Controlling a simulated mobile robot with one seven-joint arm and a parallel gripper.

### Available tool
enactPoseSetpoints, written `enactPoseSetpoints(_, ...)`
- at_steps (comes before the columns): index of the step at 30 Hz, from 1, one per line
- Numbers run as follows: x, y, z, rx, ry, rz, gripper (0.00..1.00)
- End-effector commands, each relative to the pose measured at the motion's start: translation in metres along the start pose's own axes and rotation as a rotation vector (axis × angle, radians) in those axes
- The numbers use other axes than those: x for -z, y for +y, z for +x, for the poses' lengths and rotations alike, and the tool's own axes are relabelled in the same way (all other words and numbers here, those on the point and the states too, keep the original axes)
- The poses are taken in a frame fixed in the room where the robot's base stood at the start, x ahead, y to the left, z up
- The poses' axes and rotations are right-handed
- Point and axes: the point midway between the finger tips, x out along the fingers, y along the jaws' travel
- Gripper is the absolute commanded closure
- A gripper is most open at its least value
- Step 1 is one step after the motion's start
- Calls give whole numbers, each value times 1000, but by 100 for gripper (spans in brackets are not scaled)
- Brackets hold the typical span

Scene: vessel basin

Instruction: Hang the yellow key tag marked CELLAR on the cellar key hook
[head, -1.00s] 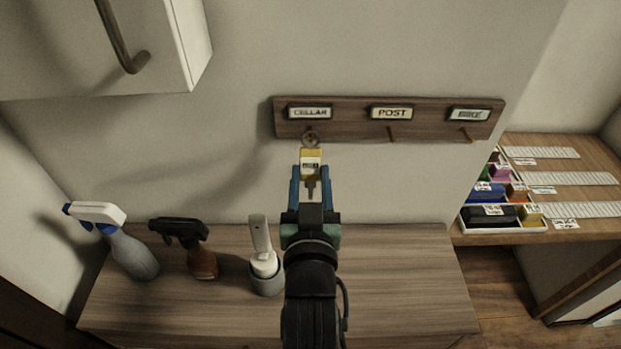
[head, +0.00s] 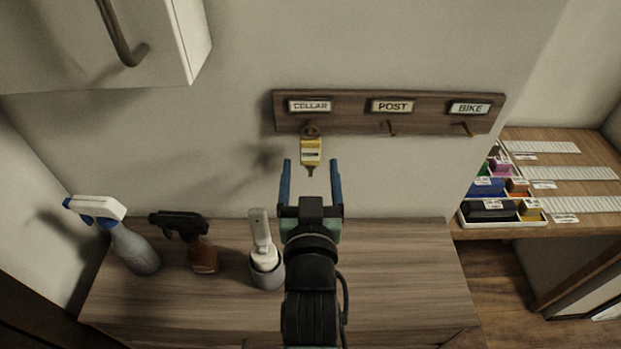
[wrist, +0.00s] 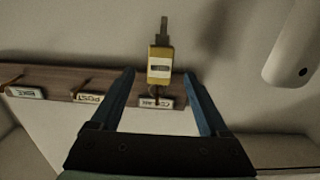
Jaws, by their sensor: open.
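The yellow key tag (head: 311,151) hangs by its ring below the CELLAR plate (head: 310,106) on the wooden hook board (head: 350,121). A key points down from its lower end. The cellar hook is mostly hidden behind the ring. My gripper (head: 312,168) is open, with its blue fingers apart below and to either side of the tag, not touching it. In the wrist view the tag (wrist: 160,67) shows beyond and between the fingertips (wrist: 158,74), clear of both. Its label is too small to read.
The POST hook (head: 391,129) and BIKE hook (head: 467,129) to the right are empty. Below stand a white-topped spray bottle (head: 131,245), a brown spray bottle (head: 202,252) and a grey holder (head: 267,274) on a wooden counter (head: 400,270). A cabinet (head: 100,45) juts out at upper left.

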Motion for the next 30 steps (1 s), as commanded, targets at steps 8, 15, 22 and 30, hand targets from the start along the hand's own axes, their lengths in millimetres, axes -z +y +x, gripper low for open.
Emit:
enactPoseSetpoints(8,-3,0,-30,0,-1,0,21)
enactPoseSetpoints(15,-4,0,-78,1,-1,1,21)
enactPoseSetpoints(22,-3,0,-114,1,-1,0,21)
enactPoseSetpoints(30,0,0,-129,0,1,0,21)
